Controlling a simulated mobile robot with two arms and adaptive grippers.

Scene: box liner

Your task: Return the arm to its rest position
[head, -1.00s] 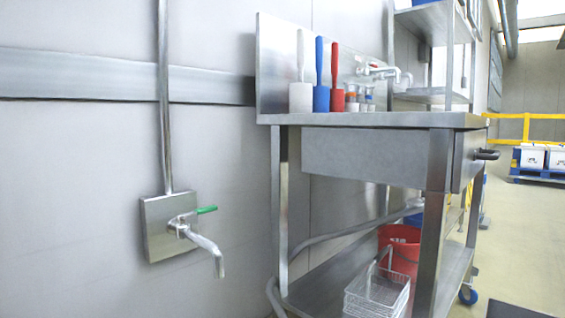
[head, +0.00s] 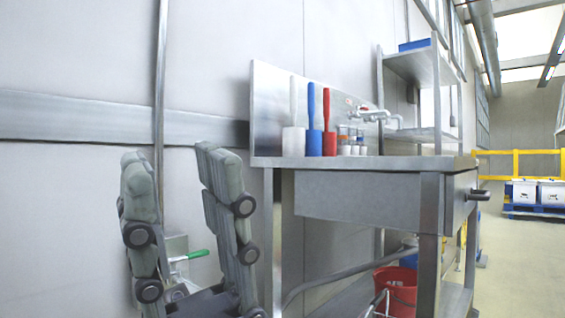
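My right gripper (head: 174,160) stands at the lower left of the head view with its grey jointed fingers pointing up. The two finger sides are wide apart with nothing between them, so it is open and empty. It is in front of the wall and partly hides a wall tap (head: 190,257) with a green lever. I cannot tell whether it touches anything. My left gripper is not in view.
A steel work table (head: 360,164) stands right of the gripper. White (head: 293,140), blue (head: 314,143) and red (head: 329,143) long-handled tools stand on it. A red bucket (head: 395,290) is below. Open floor (head: 510,270) lies at the right.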

